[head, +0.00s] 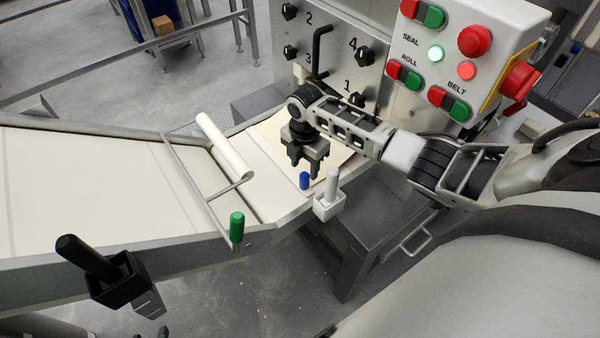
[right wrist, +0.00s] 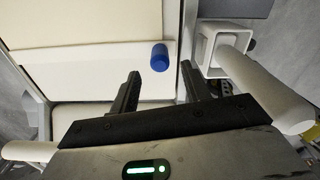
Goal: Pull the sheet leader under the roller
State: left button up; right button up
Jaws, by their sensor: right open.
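A pale sheet (head: 262,128) lies on the machine bed below my right gripper, partly hidden by it. In the right wrist view a lighter strip (right wrist: 95,65), which looks like the sheet leader, carries a blue peg (right wrist: 160,57) near its right end. The blue peg also shows in the head view (head: 305,180). My right gripper (head: 307,172) is open and points down by the peg. In the wrist view the peg stands beyond the gap between its fingertips (right wrist: 161,76), with nothing gripped. A pale roller (head: 225,147) lies left of it. My left gripper is out of view.
A metal frame with a green handle (head: 237,227) crosses the belt (head: 90,190). A white holder with a white handle (head: 330,195) stands close to my right gripper. A black handle (head: 85,255) is at the lower left. The button panel (head: 450,60) stands behind.

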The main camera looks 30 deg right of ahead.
aim_at(305, 174)
notch_tip(305, 174, down, 4)
jog(key=b, duration=0.3)
jog(key=shift+f, duration=0.15)
